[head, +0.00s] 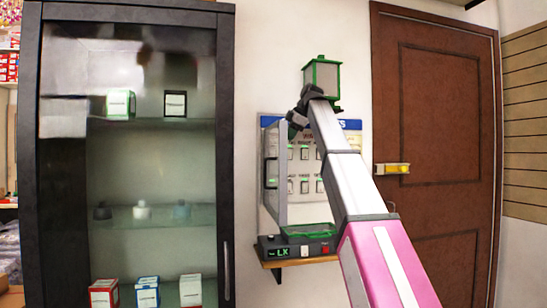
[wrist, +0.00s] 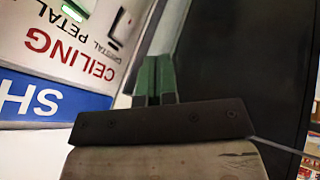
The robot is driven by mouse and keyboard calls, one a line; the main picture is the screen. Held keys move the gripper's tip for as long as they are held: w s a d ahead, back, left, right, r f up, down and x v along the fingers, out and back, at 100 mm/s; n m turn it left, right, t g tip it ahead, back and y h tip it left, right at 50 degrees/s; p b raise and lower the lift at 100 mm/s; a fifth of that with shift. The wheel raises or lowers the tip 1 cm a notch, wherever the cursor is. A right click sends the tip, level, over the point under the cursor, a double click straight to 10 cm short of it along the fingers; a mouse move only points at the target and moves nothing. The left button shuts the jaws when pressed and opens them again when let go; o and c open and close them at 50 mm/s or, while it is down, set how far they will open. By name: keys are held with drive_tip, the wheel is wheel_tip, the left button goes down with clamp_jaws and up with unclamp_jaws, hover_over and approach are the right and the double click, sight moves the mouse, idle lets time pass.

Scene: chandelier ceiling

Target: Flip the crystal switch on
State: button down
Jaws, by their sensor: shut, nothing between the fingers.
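A pale wall panel (head: 305,188) with rows of small dark-framed switches with green marks hangs between the cabinet and the door. My arm covers its upper right part. In the wrist view the panel's face (wrist: 45,62) is upside down, with "CEILING" in red and "CRYSTAL PETAL" in small letters. A dark-framed switch (wrist: 120,28) is partly in view beside that small label. I cannot tell which way it is flipped. My gripper (wrist: 156,60) is shut and empty, its two green fingers together, to the right of the panel's lettering. The fingers' contact with the panel cannot be made out.
A black glass-front cabinet (head: 228,130) stands at the left. A device with an "LX" display (head: 283,253) sits on a small wooden shelf (head: 300,262) below the panel. A clear upright pane (head: 276,190) is at the panel's left. A brown door (head: 450,120) is at the right.

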drive_tip(key=shift+w+r, duration=0.1)
drive_tip(key=shift+r, duration=0.05)
drive_tip(key=w+a+f, duration=0.6)
drive_tip(key=w+f, duration=0.1)
drive_tip(key=f, duration=0.1)
drive_tip(key=shift+f, duration=0.35)
drive_tip(key=shift+w, duration=0.1)
idle(0.4)
